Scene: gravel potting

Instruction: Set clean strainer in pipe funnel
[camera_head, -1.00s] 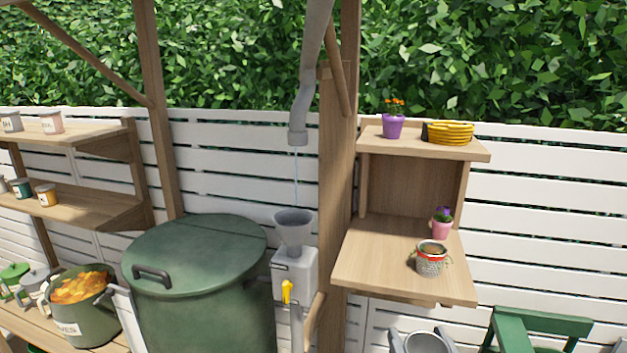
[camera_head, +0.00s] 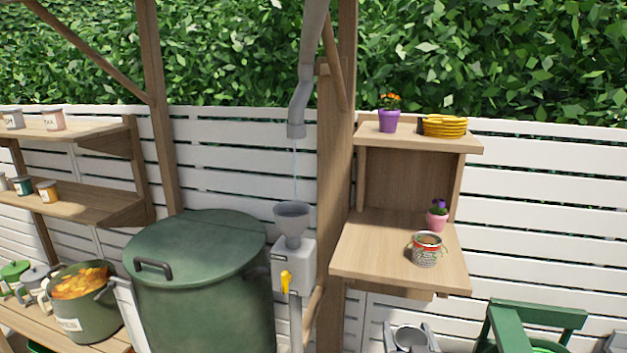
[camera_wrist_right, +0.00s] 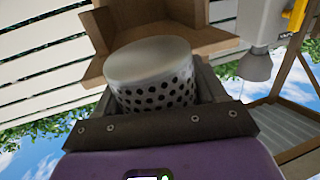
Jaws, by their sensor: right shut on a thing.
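My right gripper (camera_head: 411,338) is low at the bottom edge of the head view, shut on a light grey round strainer (camera_wrist_right: 155,80). In the right wrist view the strainer sits between the dark fingers, with rows of holes in its side and a plain closed-looking end. The grey pipe funnel (camera_head: 293,222) stands upright below the downpipe, left of and above my right gripper. It also shows in the right wrist view (camera_wrist_right: 257,66), at right and apart from the strainer. My left gripper is not in view.
A thin water stream falls from the downpipe (camera_head: 297,110) into the funnel. The grey box (camera_head: 293,262) below has a yellow tap (camera_head: 286,283). A green barrel (camera_head: 200,280) stands left.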

